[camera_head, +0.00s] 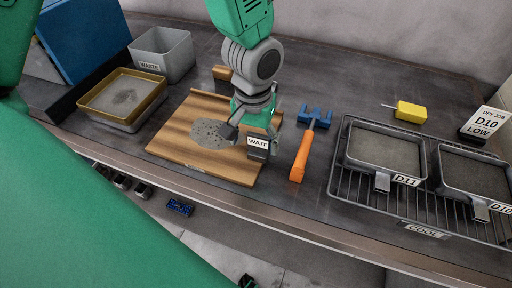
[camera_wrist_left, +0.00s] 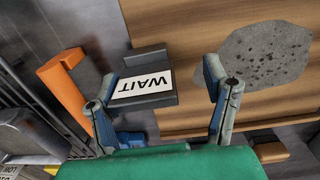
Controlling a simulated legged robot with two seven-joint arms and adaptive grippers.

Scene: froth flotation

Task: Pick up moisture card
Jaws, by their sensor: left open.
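A small dark block with a white card marked WAIT (camera_head: 258,142) is at the right edge of the wooden board (camera_head: 182,164). It also shows in the left wrist view (camera_wrist_left: 142,86), where it lies between the two spread fingers, closer to the left one. My left gripper (camera_head: 249,135) is open over the card, with its fingers on either side; it also shows in the left wrist view (camera_wrist_left: 160,72). I cannot tell whether a finger touches the block. A grey speckled patch (camera_head: 208,132) lies on the board. My right gripper is not in view.
An orange-handled tool (camera_head: 301,157) lies just right of the card. A rack (camera_head: 370,203) with pans marked D11 and D10 stands at the right, with a yellow block (camera_head: 410,112) behind.

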